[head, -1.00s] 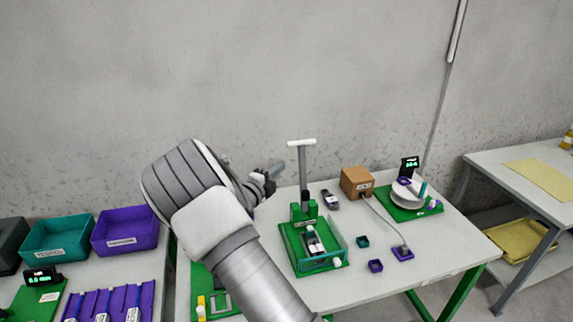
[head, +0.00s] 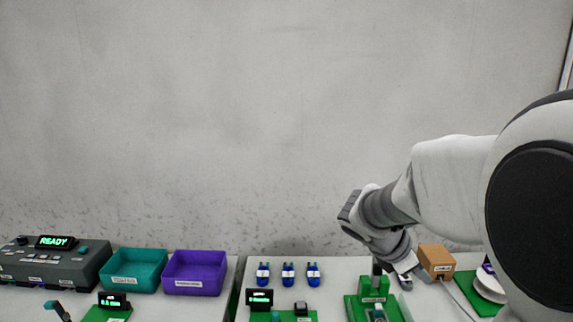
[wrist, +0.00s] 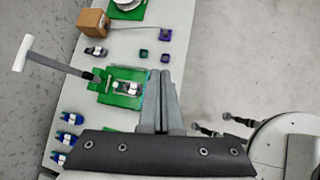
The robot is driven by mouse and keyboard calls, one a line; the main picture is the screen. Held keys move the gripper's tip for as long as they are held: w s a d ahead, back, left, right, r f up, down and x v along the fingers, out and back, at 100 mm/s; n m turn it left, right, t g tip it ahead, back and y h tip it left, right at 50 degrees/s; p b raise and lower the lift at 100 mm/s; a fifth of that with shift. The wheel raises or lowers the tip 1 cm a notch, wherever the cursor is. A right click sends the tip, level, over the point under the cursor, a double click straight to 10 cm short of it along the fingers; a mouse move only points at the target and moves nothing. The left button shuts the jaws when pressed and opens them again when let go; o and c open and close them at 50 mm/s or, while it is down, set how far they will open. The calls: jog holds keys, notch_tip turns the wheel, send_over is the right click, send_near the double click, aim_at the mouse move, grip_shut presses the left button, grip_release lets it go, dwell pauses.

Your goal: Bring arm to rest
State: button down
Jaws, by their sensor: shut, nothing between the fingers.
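My arm fills the right side of the head view, bent, with its large white and black joint close to the camera. My gripper (wrist: 161,73) shows in the wrist view with its two grey fingers together and nothing between them. It points out over the worktable (wrist: 185,35), and I cannot tell its height. In the head view the fingers are not clearly made out. The green fixture (wrist: 122,87) appears left of the fingers in the wrist view. It also shows in the head view (head: 362,311), below my wrist.
Several blue-and-white parts (head: 288,273) stand on the worktable. A brown box (head: 436,261) is at the right, partly beside my arm. A teal bin (head: 133,270), a purple bin (head: 194,272) and a grey console reading READY (head: 60,262) are at the left.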

jog(key=s+a+r+m+t+y, duration=0.1)
jog(key=s+a+m+y, duration=0.3)
jog(key=s+m, duration=0.5)
jog(key=s+a+r+m+t+y, duration=0.1)
jog(key=s+a+r+m+y, duration=0.2)
jog(key=s+a+m, duration=0.5)
jog(key=shift+s+a+r+m+t+y, duration=0.2)
jog(key=shift+s+m+t+y, duration=0.2)
jog(key=shift+s+m+y, duration=0.3)
